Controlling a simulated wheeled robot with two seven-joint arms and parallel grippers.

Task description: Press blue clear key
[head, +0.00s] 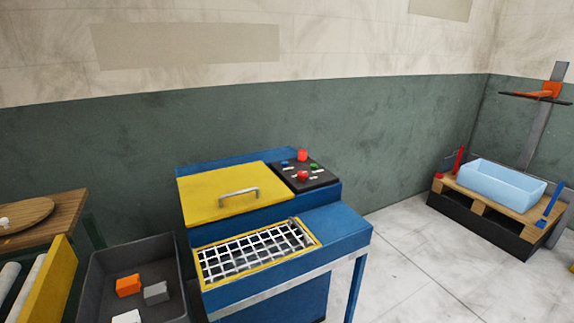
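A dark control panel (303,183) sits on the right side of the blue machine's top. A small blue key (284,164) is on its left part, with a light label strip near it. A green key (313,166) is to its right, and a red button (303,175) is lower on the panel. A larger red knob or lamp (302,155) stands at the panel's back. The lettering is too small to read. Neither of my grippers is in view, and nothing covers the blue key.
Left of the panel is a yellow lid (215,187) with a metal handle. In front is a yellow-framed grid (255,255). A dark bin (170,252) with foam blocks stands at lower left. A light blue tub (503,188) sits on a pallet at right. Floor between is clear.

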